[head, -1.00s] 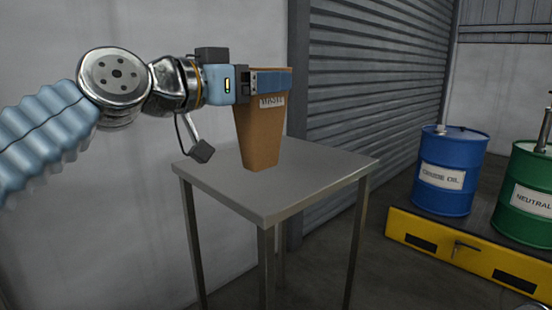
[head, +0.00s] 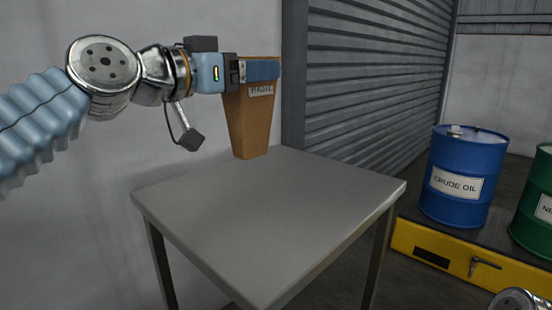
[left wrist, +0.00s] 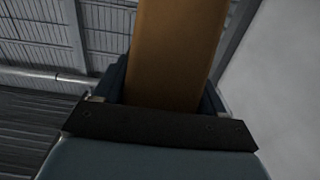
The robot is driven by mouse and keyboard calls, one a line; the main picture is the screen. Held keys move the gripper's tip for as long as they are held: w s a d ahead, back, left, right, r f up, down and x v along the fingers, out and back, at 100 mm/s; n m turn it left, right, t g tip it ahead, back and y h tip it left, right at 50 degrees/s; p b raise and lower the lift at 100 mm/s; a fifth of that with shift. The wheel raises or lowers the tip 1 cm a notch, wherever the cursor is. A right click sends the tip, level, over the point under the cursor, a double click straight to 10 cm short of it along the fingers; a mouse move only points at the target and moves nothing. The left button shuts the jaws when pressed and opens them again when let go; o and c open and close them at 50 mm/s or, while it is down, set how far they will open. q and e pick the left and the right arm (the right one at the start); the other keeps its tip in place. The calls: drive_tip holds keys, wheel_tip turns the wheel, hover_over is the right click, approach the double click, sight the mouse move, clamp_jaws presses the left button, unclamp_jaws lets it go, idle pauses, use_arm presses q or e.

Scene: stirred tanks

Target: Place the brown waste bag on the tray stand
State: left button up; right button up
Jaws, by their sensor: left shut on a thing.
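The brown waste bag (head: 252,125) is a tall, tapered, upright shape with a pale label near its top. My left gripper (head: 262,71) is shut on its upper part from the left. In the left wrist view, the bag (left wrist: 175,55) stands between the fingers. The tray stand (head: 275,215) is a grey square-topped table. My right gripper is out of view.
The stand's top is bare. A grey wall is at the left and behind, and a roller shutter (head: 375,80) is behind the stand. A blue crude oil drum (head: 463,180) and a green drum (head: 535,205) stand on a yellow-sided platform (head: 445,258) at right.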

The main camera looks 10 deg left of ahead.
use_arm(q)
drive_tip(key=w+d+f+b, duration=0.4)
drive_tip(key=w+f, duration=0.8)
drive_tip(key=shift+f, duration=0.25)
drive_tip(key=shift+f+b, duration=0.25)
drive_tip(key=shift+b, duration=0.25)
drive_tip(key=o, duration=1.3)
drive_tip(key=shift+r, duration=0.1)
